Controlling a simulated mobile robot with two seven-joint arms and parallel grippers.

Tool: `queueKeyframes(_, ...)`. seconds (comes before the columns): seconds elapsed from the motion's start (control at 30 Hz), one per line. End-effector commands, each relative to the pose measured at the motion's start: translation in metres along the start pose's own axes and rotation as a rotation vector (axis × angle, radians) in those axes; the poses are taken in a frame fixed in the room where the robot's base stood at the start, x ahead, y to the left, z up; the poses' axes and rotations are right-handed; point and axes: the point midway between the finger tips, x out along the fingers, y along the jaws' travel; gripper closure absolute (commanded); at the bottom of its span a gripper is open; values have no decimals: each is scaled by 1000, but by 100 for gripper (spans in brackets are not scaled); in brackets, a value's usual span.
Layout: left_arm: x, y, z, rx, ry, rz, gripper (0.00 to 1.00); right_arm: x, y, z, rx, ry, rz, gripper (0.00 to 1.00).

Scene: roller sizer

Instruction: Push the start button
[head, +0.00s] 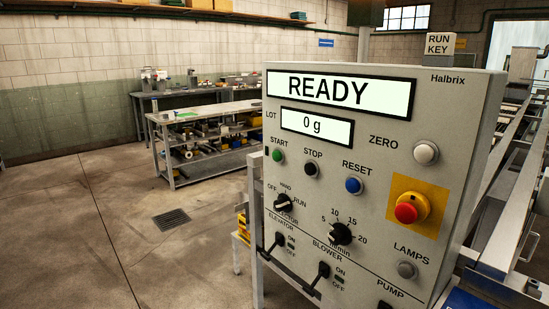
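The start button (278,156) is a green round button at the left of the grey control panel (440,130), under the label START. The black stop button (311,169) and the blue reset button (354,185) sit to its right. The upper display (341,90) reads READY. The lower display (317,126) reads LOT 0 g. The selector knob (283,203) below the start button has the marks OFF, HAND and RUN; its exact setting is hard to tell. Neither of my grippers is in view.
A red emergency stop (408,210) on a yellow plate and a white zero button (425,152) are at the panel's right. Black lever switches (318,278) are low on the panel. Workbenches (210,113) stand behind. The floor at the left (80,235) is clear.

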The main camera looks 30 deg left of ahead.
Motion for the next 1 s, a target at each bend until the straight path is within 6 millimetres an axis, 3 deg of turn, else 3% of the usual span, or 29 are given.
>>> queueKeyframes(0.33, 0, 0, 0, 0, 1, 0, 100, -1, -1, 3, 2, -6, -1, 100)
queueKeyframes(1.0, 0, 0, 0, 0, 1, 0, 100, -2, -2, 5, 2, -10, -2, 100)
